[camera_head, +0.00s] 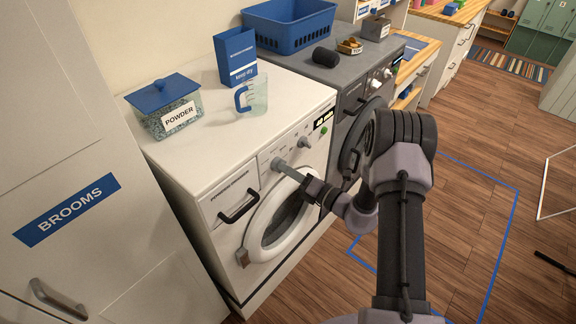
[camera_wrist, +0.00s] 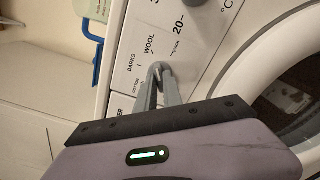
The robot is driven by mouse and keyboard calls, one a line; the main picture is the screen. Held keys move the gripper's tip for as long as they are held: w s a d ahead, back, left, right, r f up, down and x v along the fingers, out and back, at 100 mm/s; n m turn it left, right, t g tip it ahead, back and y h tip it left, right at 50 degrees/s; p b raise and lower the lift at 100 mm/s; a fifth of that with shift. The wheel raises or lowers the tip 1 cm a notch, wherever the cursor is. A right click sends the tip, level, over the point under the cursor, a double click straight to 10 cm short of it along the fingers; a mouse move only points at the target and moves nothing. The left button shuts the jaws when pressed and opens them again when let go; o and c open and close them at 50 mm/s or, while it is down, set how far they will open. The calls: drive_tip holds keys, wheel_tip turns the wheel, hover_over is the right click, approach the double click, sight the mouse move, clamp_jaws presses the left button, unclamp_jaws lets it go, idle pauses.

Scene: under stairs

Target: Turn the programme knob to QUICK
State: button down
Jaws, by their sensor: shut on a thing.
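The white washing machine (camera_head: 290,115) stands in the middle of the head view, its control panel sloping up to the right. The programme knob (camera_head: 277,163) is grey and sits on the left part of that panel. My gripper (camera_head: 290,170) is at the panel, shut on the programme knob. In the wrist view my gripper's fingertips (camera_wrist: 161,78) meet at the knob, which they mostly hide. DARKS, WOOL and COTTON are printed around it.
A second knob (camera_head: 303,143) sits to the right on the panel, near a lit display (camera_head: 324,120). The round door (camera_head: 270,225) is below. A powder box (camera_head: 165,108), a blue carton (camera_head: 236,57) and a jug (camera_head: 253,95) stand on top. A grey machine (camera_head: 345,75) adjoins at right.

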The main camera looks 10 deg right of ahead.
drive_tip(key=shift+m+p, duration=1.8)
drive_tip(key=shift+m, duration=2.5)
drive_tip(key=c, duration=1.5)
unclamp_jaws()
drive_tip(key=shift+s, duration=0.1)
drive_tip(key=p+v, duration=0.1)
drive_tip(key=v, duration=1.6)
drive_tip(key=shift+s+d, duration=0.1)
drive_tip(key=shift+d, duration=0.05)
